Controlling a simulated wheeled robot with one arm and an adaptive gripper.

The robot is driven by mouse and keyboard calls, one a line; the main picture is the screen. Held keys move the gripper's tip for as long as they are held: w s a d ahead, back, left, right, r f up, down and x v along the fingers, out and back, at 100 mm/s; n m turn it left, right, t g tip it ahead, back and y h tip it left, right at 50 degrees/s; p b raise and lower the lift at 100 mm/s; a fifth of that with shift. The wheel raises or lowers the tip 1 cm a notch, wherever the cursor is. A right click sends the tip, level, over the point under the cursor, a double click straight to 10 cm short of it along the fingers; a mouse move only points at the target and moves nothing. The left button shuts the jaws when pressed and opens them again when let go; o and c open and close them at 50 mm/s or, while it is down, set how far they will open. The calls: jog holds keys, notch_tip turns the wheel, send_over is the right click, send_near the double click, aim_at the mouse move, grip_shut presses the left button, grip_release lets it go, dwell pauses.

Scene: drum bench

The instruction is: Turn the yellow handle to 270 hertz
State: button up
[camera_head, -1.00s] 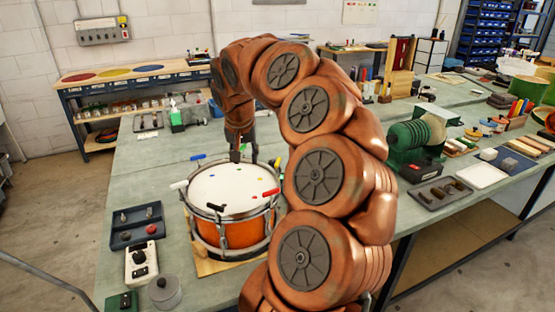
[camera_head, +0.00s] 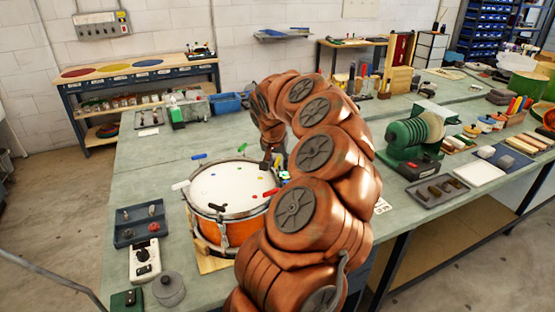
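The orange drum (camera_head: 222,226) stands on the bench with a white head (camera_head: 225,187) that bears small coloured dots. Coloured handles sit around its rim: white (camera_head: 180,185), blue (camera_head: 199,156), green (camera_head: 242,147), black (camera_head: 218,208) and red (camera_head: 271,192). My gripper (camera_head: 268,164) points down at the drum's right rim. It is small and dark, so its fingers and any contact cannot be made out. No hertz readout is legible.
A dark tray (camera_head: 138,225), a white box with a black knob (camera_head: 144,260) and a grey round tin (camera_head: 168,289) stand left of the drum. A green machine (camera_head: 407,140) stands to the right. The bench left of and behind the drum is fairly clear.

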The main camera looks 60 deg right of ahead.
jog(key=shift+f, duration=0.1)
jog(key=shift+c, duration=0.4)
grip_shut()
jog(key=b, duration=0.4)
jog(key=shift+f+n, duration=0.3)
jog(key=shift+f, duration=0.05)
jog(key=n+b, duration=0.1)
jog(key=b, duration=0.3)
jog(key=shift+t, duration=0.4)
jog(key=shift+r+n+y+b, duration=0.25)
jog(key=shift+n+y+b, duration=0.15)
jog(key=shift+n+b, duration=0.25)
jog(key=shift+n+t, duration=0.25)
jog(key=shift+t, duration=0.05)
